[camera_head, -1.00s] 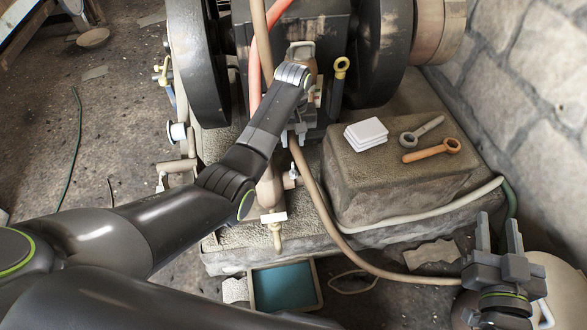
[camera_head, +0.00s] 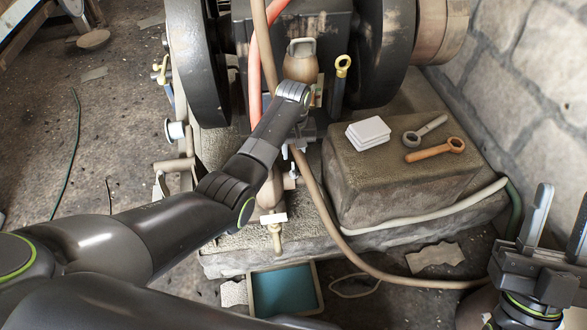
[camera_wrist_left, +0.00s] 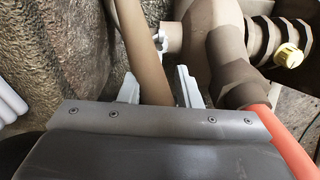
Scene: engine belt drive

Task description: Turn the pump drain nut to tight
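The brown pump body (camera_head: 270,192) stands below my left wrist, and it also shows in the left wrist view (camera_wrist_left: 228,55). A small pale fitting (camera_head: 293,172) sits at its side and shows in the wrist view (camera_wrist_left: 160,41). A yellow nut-like part (camera_wrist_left: 289,56) is at the pipe's far end there. I cannot tell which part is the drain nut. My left gripper (camera_wrist_left: 158,88) has its fingers apart, with a brown hose (camera_wrist_left: 143,50) running between or just beyond them; contact is unclear. My right gripper (camera_head: 557,226) is open and empty at the lower right.
A red hose (camera_head: 262,50) and the brown hose pass close to my left arm. A blue-bottomed tray (camera_head: 283,290) lies on the floor below.

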